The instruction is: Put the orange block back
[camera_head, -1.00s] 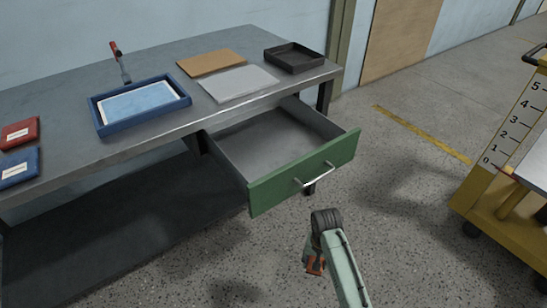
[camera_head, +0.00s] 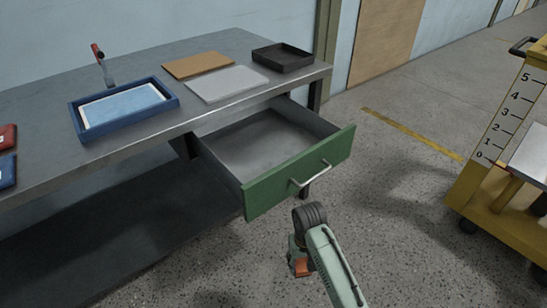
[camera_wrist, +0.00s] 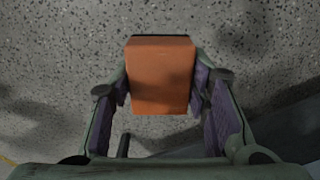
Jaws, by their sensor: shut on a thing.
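The orange block (camera_wrist: 160,75) is held between the two finger pads of my gripper (camera_wrist: 160,92) in the wrist view, with speckled floor beyond it. In the head view a small part of the orange block (camera_head: 302,267) shows at the end of my arm, in front of and below the open drawer. My gripper is mostly hidden behind my arm there. The drawer (camera_head: 300,175) has a green front with a metal handle. It is pulled out from the workbench, and its visible grey inside is empty.
On the workbench (camera_head: 50,163) are a blue tray (camera_head: 77,122), a brown board (camera_head: 197,64), a grey sheet (camera_head: 226,83), a black tray (camera_head: 283,57) and a red-handled tool (camera_head: 103,62). A yellow cart (camera_head: 485,195) stands at the right. Floor between is clear.

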